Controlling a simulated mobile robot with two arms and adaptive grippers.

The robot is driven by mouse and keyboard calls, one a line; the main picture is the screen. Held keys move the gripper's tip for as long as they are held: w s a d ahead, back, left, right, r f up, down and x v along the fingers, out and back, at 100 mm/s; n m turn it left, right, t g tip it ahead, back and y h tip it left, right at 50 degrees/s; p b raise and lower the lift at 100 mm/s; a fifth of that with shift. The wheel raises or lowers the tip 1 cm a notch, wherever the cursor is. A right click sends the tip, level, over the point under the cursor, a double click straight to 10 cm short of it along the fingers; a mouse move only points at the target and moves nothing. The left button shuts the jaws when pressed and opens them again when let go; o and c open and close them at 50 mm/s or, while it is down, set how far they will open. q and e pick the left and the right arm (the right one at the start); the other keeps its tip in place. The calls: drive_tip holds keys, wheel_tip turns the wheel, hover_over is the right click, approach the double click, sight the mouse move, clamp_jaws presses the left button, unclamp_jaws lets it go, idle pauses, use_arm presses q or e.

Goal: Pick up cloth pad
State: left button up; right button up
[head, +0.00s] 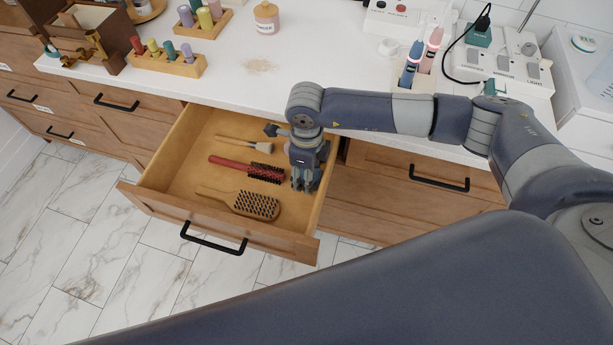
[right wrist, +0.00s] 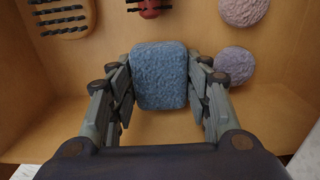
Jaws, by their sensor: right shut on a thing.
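A blue, rough-textured cloth pad (right wrist: 160,76) sits between the fingers of my right gripper (right wrist: 160,90) in the right wrist view. The fingers press on its left and right sides. In the head view my right gripper (head: 305,185) points down into the right end of the open wooden drawer (head: 175,165). The pad is hidden there by the gripper. I cannot tell whether the pad touches the drawer floor. My left gripper is not in view.
The drawer also holds a paddle brush (head: 255,205), a red round brush (head: 245,168) and a pale-handled brush (head: 245,143). Two round pads, pinkish (right wrist: 243,10) and mauve (right wrist: 235,63), lie close to the gripper. The white counter (head: 300,50) carries bottles and racks.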

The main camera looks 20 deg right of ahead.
wheel_tip(320, 180, up, 16)
drive_tip(key=b, duration=0.1)
drive_tip(key=shift+f, duration=0.2)
drive_tip(key=shift+o, duration=0.2)
